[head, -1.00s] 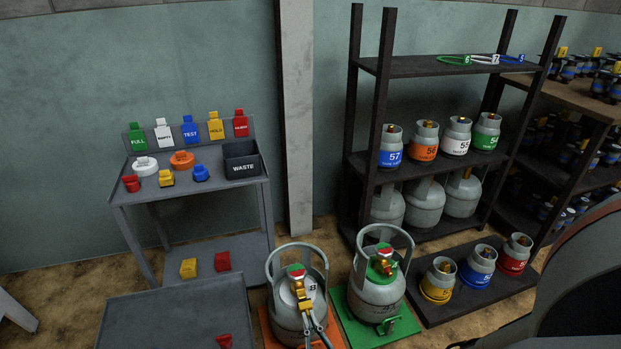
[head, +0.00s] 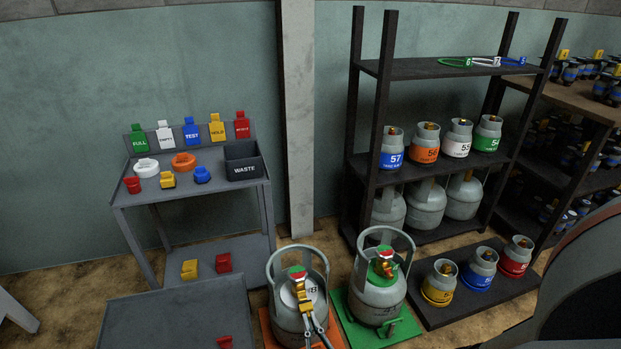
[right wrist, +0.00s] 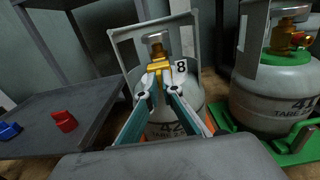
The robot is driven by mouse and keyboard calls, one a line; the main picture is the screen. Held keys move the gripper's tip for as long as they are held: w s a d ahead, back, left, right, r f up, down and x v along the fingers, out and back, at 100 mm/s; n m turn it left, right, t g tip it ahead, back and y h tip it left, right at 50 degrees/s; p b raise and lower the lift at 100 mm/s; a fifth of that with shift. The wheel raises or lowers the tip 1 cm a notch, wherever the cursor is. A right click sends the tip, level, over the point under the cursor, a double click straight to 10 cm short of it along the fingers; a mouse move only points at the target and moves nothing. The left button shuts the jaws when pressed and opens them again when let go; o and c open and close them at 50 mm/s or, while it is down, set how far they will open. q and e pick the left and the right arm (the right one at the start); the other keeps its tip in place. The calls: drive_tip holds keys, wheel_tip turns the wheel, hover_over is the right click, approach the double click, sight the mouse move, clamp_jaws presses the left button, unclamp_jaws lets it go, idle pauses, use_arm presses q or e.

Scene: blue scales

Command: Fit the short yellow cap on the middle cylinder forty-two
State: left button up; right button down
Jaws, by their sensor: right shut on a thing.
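The middle cylinder forty-two (head: 291,318) is grey with a collar handle and stands on an orange scale (head: 265,326). The wrist view shows its "42" marking (right wrist: 172,127) partly behind my fingers. Its brass valve (right wrist: 156,46) has a red and green top in the head view. My right gripper (right wrist: 158,80) is shut on the short yellow cap (right wrist: 159,72) at the front of the valve, inside the collar. The cap touches or nearly touches the valve outlet; I cannot tell whether it is seated. My left gripper is not in view.
A cylinder on a green scale (head: 407,327) stands close on the right. A grey bench (head: 140,208) holds loose caps, tags and a waste bin (head: 243,163). A low grey table (head: 160,318) is at the front left. A dark rack (head: 420,165) holds more cylinders.

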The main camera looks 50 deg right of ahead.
sight(307, 313)
drive_tip(key=shift+x, duration=1.7)
idle(0.4)
drive_tip(key=c, duration=2.2)
unclamp_jaws()
drive_tip(key=shift+o, duration=0.2)
drive_tip(key=v, duration=0.7)
drive_tip(key=shift+s, duration=0.3)
